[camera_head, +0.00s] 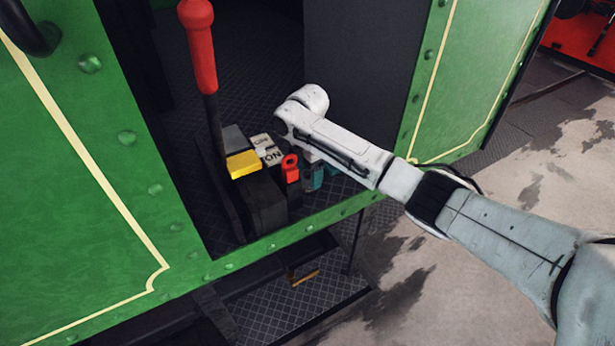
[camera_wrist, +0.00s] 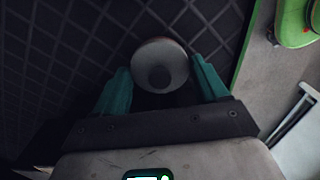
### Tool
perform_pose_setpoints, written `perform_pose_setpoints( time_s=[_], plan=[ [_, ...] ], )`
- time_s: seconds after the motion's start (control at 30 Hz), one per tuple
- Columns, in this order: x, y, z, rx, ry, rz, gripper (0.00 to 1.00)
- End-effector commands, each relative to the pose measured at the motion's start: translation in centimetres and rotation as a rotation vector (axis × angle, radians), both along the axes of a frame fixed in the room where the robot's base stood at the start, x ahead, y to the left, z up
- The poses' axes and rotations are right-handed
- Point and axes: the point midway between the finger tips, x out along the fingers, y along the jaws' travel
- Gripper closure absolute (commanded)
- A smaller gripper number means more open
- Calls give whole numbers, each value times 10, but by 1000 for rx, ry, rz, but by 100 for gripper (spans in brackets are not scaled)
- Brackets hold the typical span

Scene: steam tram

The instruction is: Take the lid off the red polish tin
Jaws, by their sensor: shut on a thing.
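My gripper (camera_wrist: 160,66) has its two teal fingers on either side of a round, pale lid (camera_wrist: 172,51) with a darker round middle. It is shut on this lid. No red tin side shows in the wrist view, so I cannot tell whether the tin is under the lid. In the head view my gripper (camera_head: 319,177) points down over the cab floor near its front edge, partly hidden by my wrist. I cannot make out the tin there.
A tall red-handled lever (camera_head: 198,50) rises from a dark block (camera_head: 262,200) with a yellow part (camera_head: 243,164). A small red handle (camera_head: 290,169) stands close left of my gripper. Green riveted walls (camera_head: 70,180) flank the opening. A step (camera_head: 300,300) lies below.

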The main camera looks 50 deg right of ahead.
Motion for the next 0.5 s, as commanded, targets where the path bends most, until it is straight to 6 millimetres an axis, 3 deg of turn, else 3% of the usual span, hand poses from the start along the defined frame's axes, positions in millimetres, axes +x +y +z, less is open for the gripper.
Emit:
perform_pose_setpoints(
  time_s=[0.17, 0.5],
  plan=[
    [0, 0, 0, 0, 0, 0, 55],
    [0, 0, 4, 0, -1, 1, 55]
  ],
)
